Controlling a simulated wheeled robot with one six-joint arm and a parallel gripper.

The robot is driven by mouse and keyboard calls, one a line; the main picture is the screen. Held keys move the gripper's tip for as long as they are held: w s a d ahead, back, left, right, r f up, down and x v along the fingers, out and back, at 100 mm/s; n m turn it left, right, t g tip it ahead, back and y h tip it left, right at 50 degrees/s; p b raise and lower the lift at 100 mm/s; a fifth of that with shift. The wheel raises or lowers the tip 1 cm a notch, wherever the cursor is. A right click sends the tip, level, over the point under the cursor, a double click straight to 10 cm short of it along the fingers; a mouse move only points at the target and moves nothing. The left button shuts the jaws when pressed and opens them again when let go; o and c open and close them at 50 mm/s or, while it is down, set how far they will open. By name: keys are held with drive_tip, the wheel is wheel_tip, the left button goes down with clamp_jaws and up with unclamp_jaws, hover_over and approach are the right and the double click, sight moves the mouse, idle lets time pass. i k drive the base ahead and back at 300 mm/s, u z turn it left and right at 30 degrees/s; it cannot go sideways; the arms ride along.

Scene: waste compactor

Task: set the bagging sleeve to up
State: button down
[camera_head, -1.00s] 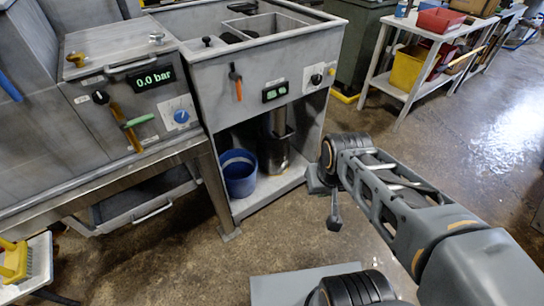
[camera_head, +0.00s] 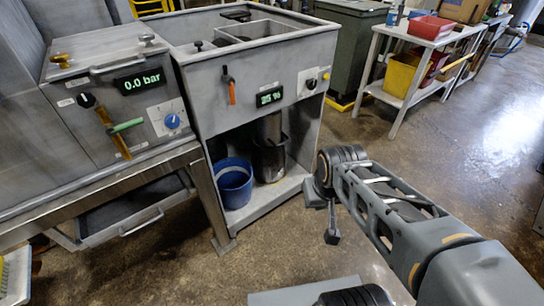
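A metal cylinder (camera_head: 270,130), which looks like the bagging sleeve, hangs below the grey cabinet with the basins. Its lower end meets a dark metal container (camera_head: 269,162) on the cabinet's bottom shelf; I cannot tell where one ends and the other begins. On the cabinet front are an orange-handled lever (camera_head: 230,88), a green display (camera_head: 270,97) that seems to read 25 or 35 %, and a dark knob (camera_head: 311,84). My gripper (camera_head: 332,234) points down in front of the cabinet's right side, apart from it. Its fingers are too small to tell open or shut.
A blue bucket (camera_head: 233,184) stands on the same shelf. At the left is a machine with a 0.0 bar display (camera_head: 143,81), a green-handled lever (camera_head: 126,126) and a blue knob (camera_head: 172,121). A white table (camera_head: 402,78) stands back right. The floor at right is clear.

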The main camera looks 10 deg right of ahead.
sight(270, 133)
drive_tip(key=u, duration=0.35)
drive_tip(key=i, duration=0.95)
drive_tip(key=z, duration=0.25)
